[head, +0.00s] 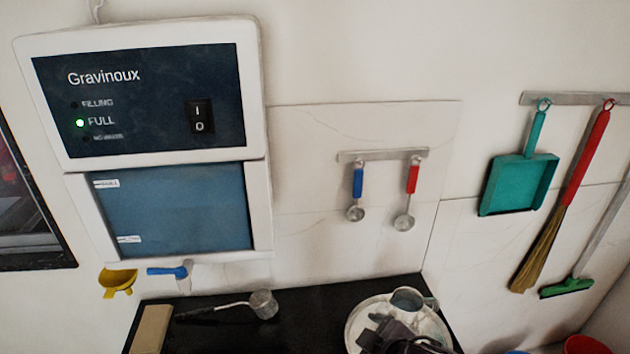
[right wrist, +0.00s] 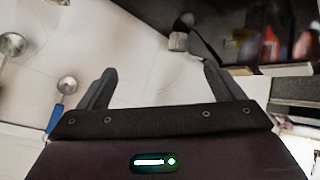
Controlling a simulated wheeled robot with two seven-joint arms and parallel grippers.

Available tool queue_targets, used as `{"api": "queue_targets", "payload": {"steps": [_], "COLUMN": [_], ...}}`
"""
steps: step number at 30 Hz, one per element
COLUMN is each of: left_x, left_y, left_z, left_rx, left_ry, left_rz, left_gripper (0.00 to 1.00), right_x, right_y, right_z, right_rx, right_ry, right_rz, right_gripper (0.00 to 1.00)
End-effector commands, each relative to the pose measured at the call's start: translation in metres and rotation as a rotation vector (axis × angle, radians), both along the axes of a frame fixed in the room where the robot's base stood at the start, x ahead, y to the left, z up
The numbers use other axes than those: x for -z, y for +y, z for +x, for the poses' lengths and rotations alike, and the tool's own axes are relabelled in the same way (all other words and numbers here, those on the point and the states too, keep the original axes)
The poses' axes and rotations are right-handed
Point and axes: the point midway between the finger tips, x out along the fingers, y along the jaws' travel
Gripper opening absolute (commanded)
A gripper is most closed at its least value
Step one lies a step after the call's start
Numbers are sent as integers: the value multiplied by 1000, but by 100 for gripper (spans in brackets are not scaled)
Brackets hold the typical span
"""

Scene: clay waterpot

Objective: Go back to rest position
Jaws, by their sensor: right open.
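My right gripper (head: 374,330) is at the bottom edge of the head view, in front of a round pale tray (head: 440,325) on the black counter. In the right wrist view its two fingers (right wrist: 158,88) stand wide apart with nothing between them but pale wall and counter behind. A grey cup-like vessel (head: 408,298) is at the tray's back edge, just beyond the gripper and partly hidden. My left gripper is out of view.
A white water purifier (head: 150,28) hangs at left, its blue tap (head: 168,271) below. A ladle (head: 262,304) and tan block (head: 152,330) lie on the counter (head: 310,300). Two measuring spoons (head: 356,190) hang on the wall. A teal dustpan (head: 520,180) and brooms (head: 565,200) hang right.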

Motion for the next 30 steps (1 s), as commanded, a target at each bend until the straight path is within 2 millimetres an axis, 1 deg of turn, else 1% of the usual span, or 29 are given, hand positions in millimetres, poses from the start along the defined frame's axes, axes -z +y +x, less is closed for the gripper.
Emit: {"api": "queue_targets", "payload": {"steps": [1,6,12,19,20,21,26,29,30], "left_x": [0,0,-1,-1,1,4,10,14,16], "left_y": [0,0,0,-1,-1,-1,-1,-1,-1], "left_z": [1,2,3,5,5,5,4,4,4], "left_rx": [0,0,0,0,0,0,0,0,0], "left_ry": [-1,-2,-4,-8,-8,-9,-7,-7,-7], "left_rz": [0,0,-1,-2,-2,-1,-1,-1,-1], "left_gripper": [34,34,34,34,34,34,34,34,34], "right_x": [1,8,21,31,39,53,98,131,145], "right_y": [-7,-45,-79,-107,-108,-107,-105,-104,-104], "right_z": [-12,-45,-91,-147,-148,-143,-133,-130,-129], "right_rx": [93,346,549,732,739,733,730,728,728], "right_ry": [41,184,362,567,580,578,587,596,601], "right_rz": [25,49,66,91,89,84,77,72,70], "right_gripper": [88,88,88,88,88,88,88,88,88]}}
